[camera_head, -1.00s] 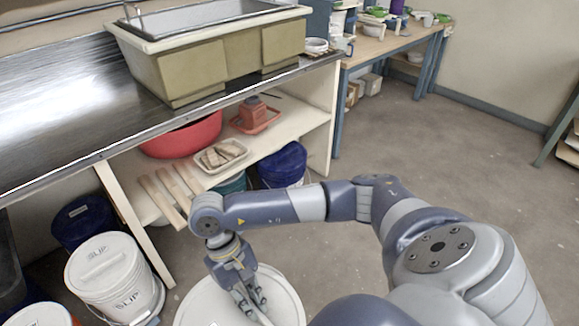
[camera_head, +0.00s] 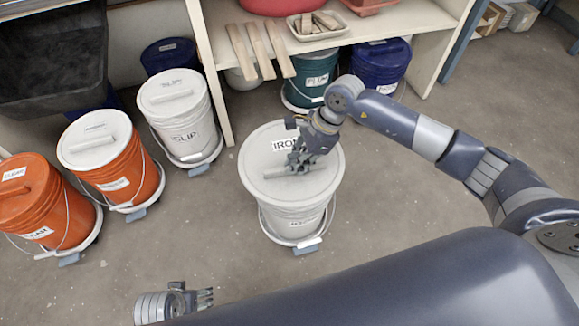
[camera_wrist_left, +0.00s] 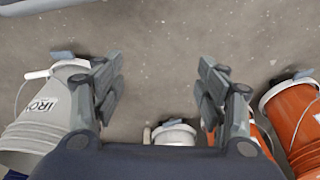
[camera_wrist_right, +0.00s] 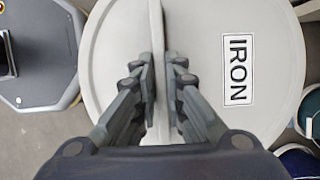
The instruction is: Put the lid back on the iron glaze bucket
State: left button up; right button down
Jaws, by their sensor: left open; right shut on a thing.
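The iron glaze bucket (camera_head: 292,222) is pale grey and stands upright on the floor in the middle of the head view. Its round lid (camera_head: 262,170), labelled IRON, is over the bucket's top. I cannot tell whether the lid is fully seated or slightly above the rim. My right gripper (camera_head: 297,165) is shut on the lid's bar handle, which shows between the fingers in the right wrist view (camera_wrist_right: 160,60). My left gripper (camera_head: 209,298) is open and empty, low in the head view. The bucket also shows in the left wrist view (camera_wrist_left: 42,112).
A white slip bucket (camera_head: 185,125), two orange buckets (camera_head: 130,172) and a dark blue bucket (camera_head: 168,55) stand at left. A teal bucket (camera_head: 308,80) and another blue one (camera_head: 380,65) stand under the shelf (camera_head: 400,25). Floor (camera_head: 440,190) is clear to the right.

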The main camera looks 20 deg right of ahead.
jog(key=w+f+m+t+b, duration=0.1)
jog(key=w+f+m+b, duration=0.2)
jog(key=w+f+m+t+h+b, duration=0.1)
jog(key=w+f+m+b, duration=0.2)
jog(key=f+m, duration=0.1)
jog(key=shift+w+a+m+t, duration=0.15)
jog(key=shift+w+m+t, duration=0.15)
jog(key=shift+t, duration=0.1)
pick_arm(q)
jog(key=w+v, duration=0.1)
jog(key=v, duration=0.8)
jog(key=w+d+r+t+h+b, duration=0.1)
jog(key=w+d+r+t+b, duration=0.1)
jog(key=w, duration=0.5)
jog(key=w+d+r+t+h+b, duration=0.1)
jog(key=w+d+r+t+b, duration=0.1)
jog(key=w+r+t, duration=0.2)
jog(key=shift+w+d+r+t+b, duration=0.3)
jog(key=shift+w+t+b, duration=0.05)
jog(key=shift+w+t, duration=1.2)
pick_arm(e)
notch_tip(320, 180, down, 6)
pick_arm(q)
jog(key=shift+f, duration=0.1)
jog(key=shift+s+a+f+g, duration=0.15)
jog(key=shift+s+f+g, duration=0.1)
jog(key=shift+r, duration=0.1)
